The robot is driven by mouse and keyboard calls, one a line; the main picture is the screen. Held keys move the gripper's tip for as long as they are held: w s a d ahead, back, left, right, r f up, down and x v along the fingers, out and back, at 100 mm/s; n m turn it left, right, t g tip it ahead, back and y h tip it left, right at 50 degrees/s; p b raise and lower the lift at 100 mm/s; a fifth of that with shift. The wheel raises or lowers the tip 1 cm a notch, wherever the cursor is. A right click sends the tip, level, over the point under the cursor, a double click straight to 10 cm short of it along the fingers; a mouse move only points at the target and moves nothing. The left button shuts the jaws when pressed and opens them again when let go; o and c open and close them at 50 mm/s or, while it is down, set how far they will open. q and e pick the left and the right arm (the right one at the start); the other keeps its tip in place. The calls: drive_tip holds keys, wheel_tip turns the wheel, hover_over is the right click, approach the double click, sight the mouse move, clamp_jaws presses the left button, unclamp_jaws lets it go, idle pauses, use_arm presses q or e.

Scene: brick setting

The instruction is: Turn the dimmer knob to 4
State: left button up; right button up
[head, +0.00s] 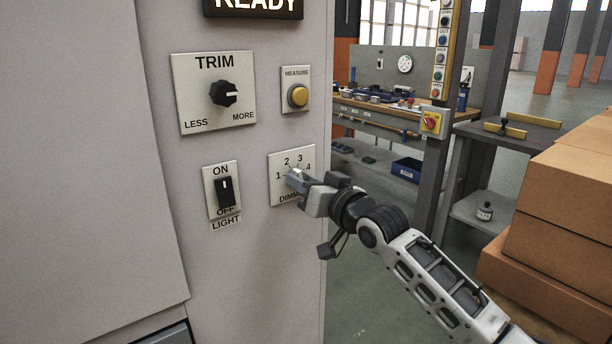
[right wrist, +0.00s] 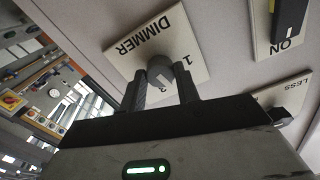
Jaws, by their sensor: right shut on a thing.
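The dimmer plate (head: 276,164) is on the grey panel's right part in the head view, with numbers 1 to 4 in an arc. My right gripper (head: 296,180) reaches it from the right and covers part of the plate and its lettering. In the right wrist view the dimmer plate (right wrist: 124,60) appears upside down. There the grey dimmer knob (right wrist: 159,68) sits between the two fingers of my right gripper (right wrist: 161,84), which is shut on it. A pale mark shows on the knob; which number it points to I cannot tell. My left gripper is not in view.
The panel also carries a TRIM knob (head: 224,94), a yellow MEASURE button (head: 298,96) and a LIGHT switch (head: 228,192), all close by. Cardboard boxes (head: 561,195) are stacked at the right. A workbench (head: 400,118) stands behind.

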use_arm(q)
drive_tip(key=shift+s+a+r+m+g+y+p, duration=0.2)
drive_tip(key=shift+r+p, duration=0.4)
drive_tip(key=shift+p, duration=0.85)
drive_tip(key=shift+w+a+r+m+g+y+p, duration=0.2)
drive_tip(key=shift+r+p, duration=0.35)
drive_tip(key=shift+p, duration=0.9)
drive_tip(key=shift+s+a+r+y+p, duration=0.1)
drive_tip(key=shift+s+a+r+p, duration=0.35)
drive_tip(key=shift+p, duration=1)
use_arm(e)
drive_tip(key=shift+m, duration=8.7)
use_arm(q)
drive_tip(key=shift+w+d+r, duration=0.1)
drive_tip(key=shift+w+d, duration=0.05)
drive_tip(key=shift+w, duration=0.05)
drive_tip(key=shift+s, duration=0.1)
use_arm(e)
drive_tip(key=o, duration=1)
drive_tip(key=shift+c, duration=0.2)
drive_tip(key=shift+s, duration=0.1)
